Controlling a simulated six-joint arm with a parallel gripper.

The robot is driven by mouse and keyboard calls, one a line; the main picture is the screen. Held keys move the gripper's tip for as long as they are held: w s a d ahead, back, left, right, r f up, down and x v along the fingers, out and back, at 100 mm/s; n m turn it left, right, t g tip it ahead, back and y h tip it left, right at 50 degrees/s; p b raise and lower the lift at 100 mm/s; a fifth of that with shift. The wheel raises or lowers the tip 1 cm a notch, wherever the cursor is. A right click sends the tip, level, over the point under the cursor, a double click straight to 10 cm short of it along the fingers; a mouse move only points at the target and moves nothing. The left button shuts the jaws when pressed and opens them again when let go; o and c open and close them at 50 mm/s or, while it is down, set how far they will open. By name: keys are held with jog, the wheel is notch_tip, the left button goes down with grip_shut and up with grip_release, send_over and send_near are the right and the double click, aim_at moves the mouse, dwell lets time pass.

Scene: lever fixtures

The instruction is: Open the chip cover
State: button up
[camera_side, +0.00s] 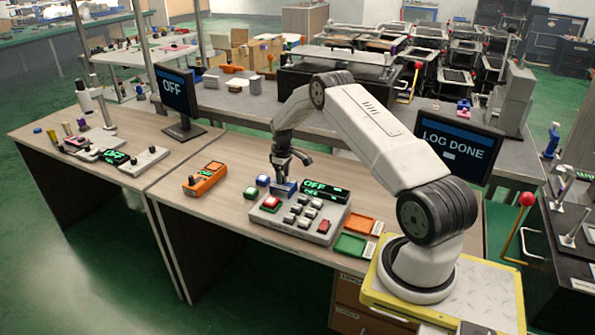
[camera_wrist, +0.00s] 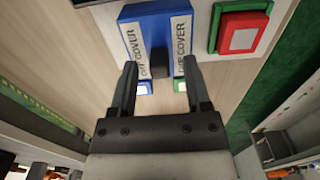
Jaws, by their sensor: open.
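The chip cover is a blue block with white "CHIP COVER" labels. It shows in the wrist view (camera_wrist: 152,35) at the top centre, and in the side view (camera_side: 284,189) at the back of a grey control box. A dark tab (camera_wrist: 160,67) stands at the middle of the cover's near edge. My gripper (camera_wrist: 160,64) is open and empty, with one finger on each side of the tab in the picture. Whether it touches the cover cannot be told. In the side view my gripper (camera_side: 291,162) is just above the cover, partly hiding it. The cover looks shut.
A red button in a green frame (camera_wrist: 241,32) sits right of the cover. The grey box (camera_side: 298,219) carries several keys and a green "OFF" display (camera_side: 325,190). An orange device (camera_side: 205,179) lies left; orange and green trays (camera_side: 352,246) lie right.

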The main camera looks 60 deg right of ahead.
jog(key=shift+r, duration=3.55)
jog(key=shift+w+a+r, duration=0.1)
jog(key=shift+a, duration=0.15)
jog(key=s+a+r+t, duration=0.1)
jog(key=a+r, duration=0.3)
jog(key=a, duration=0.7)
jog(key=s+a+r, duration=0.1)
jog(key=a+r, duration=0.3)
jog(key=a, duration=0.6)
jog(key=s+a+r+t, duration=0.1)
jog(key=s+a+r, duration=0.1)
jog(key=s+a, duration=1.3)
jog(key=shift+s+t, duration=0.3)
